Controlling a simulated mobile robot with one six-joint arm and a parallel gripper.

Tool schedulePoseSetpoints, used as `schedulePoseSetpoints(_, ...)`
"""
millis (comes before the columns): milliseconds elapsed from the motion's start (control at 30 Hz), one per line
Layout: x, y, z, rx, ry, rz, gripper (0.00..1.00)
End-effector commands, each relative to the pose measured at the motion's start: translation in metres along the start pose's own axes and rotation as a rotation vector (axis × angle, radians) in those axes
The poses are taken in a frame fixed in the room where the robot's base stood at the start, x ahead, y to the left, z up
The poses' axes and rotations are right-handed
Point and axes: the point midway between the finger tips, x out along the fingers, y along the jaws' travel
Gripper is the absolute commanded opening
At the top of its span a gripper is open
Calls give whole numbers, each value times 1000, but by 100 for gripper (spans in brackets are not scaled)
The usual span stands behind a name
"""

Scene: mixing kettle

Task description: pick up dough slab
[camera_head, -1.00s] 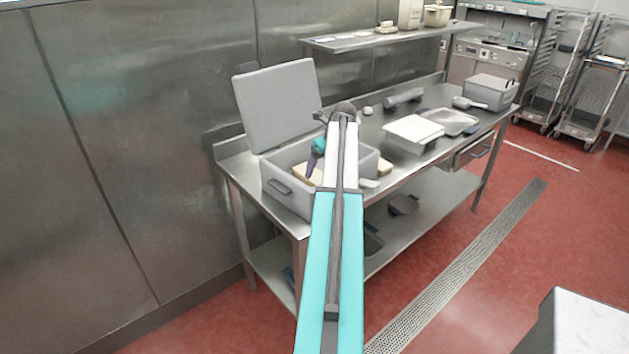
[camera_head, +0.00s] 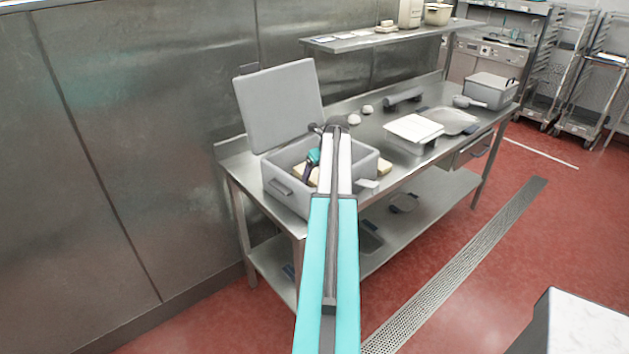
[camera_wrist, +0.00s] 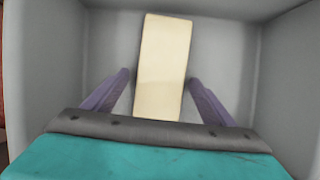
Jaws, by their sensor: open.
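A pale, rectangular dough slab (camera_wrist: 163,65) lies inside the grey bin (camera_head: 285,186) on the steel table. In the wrist view my gripper (camera_wrist: 160,78) is open, with one purple finger on each side of the slab and a gap to both. I cannot tell how far the fingertips are above the bin floor. In the head view my gripper (camera_head: 307,176) is down inside the bin, partly hidden by my arm.
The bin's grey lid (camera_head: 279,105) stands upright behind it against the wall. The bin walls (camera_wrist: 47,70) are close around my gripper. Two pale balls (camera_head: 354,120), a white-topped tray (camera_head: 413,129) and a grey box (camera_head: 488,90) sit farther along the steel table (camera_head: 385,150).

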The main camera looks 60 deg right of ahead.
Motion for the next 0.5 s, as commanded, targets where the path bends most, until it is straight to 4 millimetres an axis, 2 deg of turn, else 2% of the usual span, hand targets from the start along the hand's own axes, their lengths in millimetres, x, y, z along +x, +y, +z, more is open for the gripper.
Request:
schedulePoseSetpoints(200,0,0,0,0,0,0,78)
schedulePoseSetpoints(267,0,0,0,1,0,0,70)
schedulePoseSetpoints(500,0,0,0,1,0,0,29)
